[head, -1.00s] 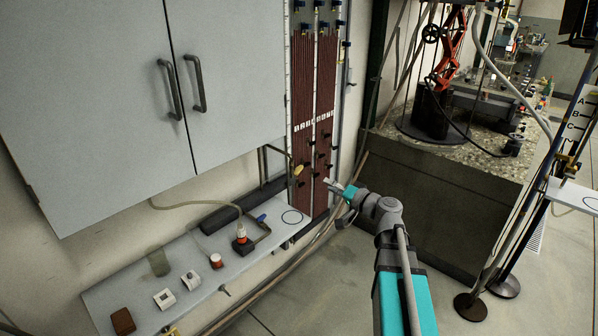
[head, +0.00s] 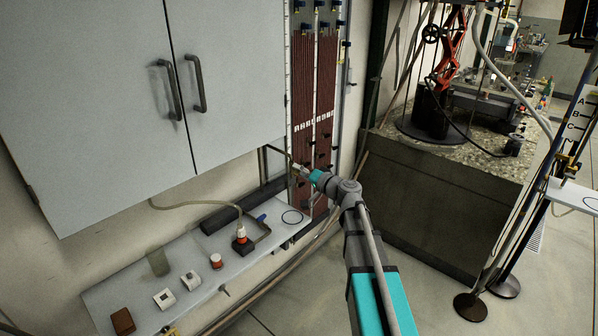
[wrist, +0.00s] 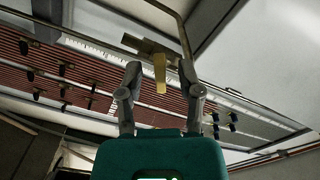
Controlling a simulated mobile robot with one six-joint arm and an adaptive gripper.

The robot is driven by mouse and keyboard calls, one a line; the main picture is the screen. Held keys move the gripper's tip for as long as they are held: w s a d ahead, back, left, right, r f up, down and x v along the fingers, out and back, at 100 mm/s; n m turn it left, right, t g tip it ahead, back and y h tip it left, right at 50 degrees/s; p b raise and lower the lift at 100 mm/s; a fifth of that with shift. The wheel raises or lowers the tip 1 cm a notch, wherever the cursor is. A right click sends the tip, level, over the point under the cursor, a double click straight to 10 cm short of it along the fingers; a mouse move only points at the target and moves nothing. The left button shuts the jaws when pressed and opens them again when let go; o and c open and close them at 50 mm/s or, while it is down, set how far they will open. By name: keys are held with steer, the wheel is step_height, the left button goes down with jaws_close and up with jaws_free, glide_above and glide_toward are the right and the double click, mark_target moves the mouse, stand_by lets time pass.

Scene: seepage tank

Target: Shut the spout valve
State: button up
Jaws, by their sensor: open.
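The spout valve shows in the wrist view as a brass body (wrist: 150,46) on a thin bent pipe (wrist: 184,32), with a yellow lever (wrist: 160,70). The lever points toward my palm and appears between my two fingertips; whether it touches either finger I cannot tell. My gripper (wrist: 160,82) is open, with a gap on each side of the lever. In the head view my gripper (head: 301,170) is at the pipe's end, in front of the tube board, and mostly hides the valve there.
A grey cabinet (head: 90,100) hangs at left. The tube board (head: 312,90) stands close behind.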

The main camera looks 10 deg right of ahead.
steer(key=shift+w+a, duration=0.2)
steer(key=shift+w, duration=0.05)
jaws_close()
steer(key=shift+m, duration=3.1)
jaws_free()
